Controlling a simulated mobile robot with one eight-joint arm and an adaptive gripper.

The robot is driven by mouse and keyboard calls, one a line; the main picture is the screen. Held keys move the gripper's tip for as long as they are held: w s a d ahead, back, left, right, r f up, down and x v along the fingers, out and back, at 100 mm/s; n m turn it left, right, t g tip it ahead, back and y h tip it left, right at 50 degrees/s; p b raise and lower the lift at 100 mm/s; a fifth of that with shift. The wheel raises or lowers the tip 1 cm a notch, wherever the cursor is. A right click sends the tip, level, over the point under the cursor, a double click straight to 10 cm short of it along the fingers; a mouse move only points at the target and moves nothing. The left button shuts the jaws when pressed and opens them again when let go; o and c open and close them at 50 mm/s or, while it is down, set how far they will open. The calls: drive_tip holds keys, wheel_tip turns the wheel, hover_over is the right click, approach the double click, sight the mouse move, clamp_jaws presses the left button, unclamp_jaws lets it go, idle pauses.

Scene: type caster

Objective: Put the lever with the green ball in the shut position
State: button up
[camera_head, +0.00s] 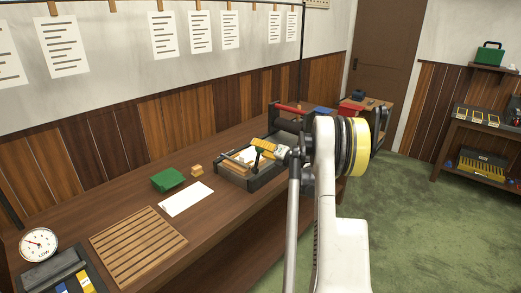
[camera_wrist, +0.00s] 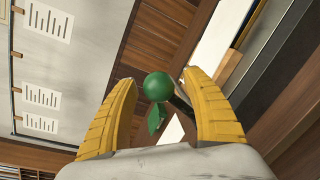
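The lever's green ball (camera_wrist: 158,87) shows in the wrist view between the two yellow fingers of my gripper (camera_wrist: 160,79). The fingers are spread, with a gap visible on each side of the ball. A dark rod (camera_wrist: 183,104) runs from behind the ball toward the lower right. In the head view, my gripper (camera_head: 268,150) is over the dark type caster (camera_head: 262,183) on the bench. My gripper partly hides the caster's far side.
The wooden bench (camera_head: 115,203) holds a green box (camera_head: 168,180), a small wooden block (camera_head: 197,171), white paper (camera_head: 187,199), a slatted board (camera_head: 137,240) and a round gauge (camera_head: 39,244). A red bar (camera_head: 291,108) lies behind the caster. Green floor is free at right.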

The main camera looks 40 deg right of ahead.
drive_tip(key=s+r, duration=0.1)
drive_tip(key=s, duration=1.1)
drive_tip(key=shift+a+r, duration=0.15)
drive_tip(key=shift+r, duration=0.2)
drive_tip(key=shift+w, duration=0.1)
